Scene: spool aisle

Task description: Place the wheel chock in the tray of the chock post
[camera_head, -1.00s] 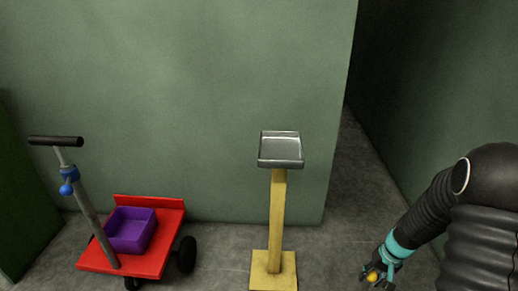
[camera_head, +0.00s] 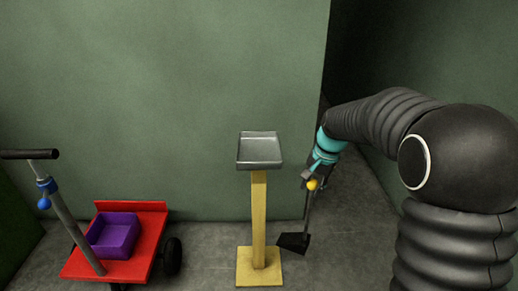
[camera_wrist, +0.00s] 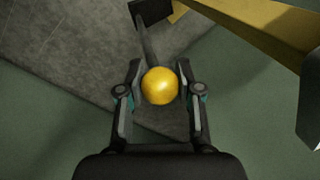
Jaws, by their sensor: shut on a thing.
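The wheel chock (camera_head: 293,242) is a dark wedge on a thin rod with a yellow ball knob (camera_head: 312,185). My gripper (camera_head: 312,176) is shut on its knob end, and the chock hangs below, right of the post. In the wrist view the yellow knob (camera_wrist: 160,87) sits between the fingers of my gripper (camera_wrist: 160,90), with the rod (camera_wrist: 147,42) and dark chock (camera_wrist: 136,11) beyond. The chock post (camera_head: 259,212) is yellow, with a shallow grey metal tray (camera_head: 260,164) on top. The tray looks empty. My gripper is right of the tray, at slightly lower picture height.
A red cart (camera_head: 145,255) with a purple bin (camera_head: 113,235) and a tall handle (camera_head: 75,225) stands at the left. A green wall (camera_head: 180,90) is behind the post. A dark passage (camera_head: 352,75) opens at the right. Bare floor lies between cart and post.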

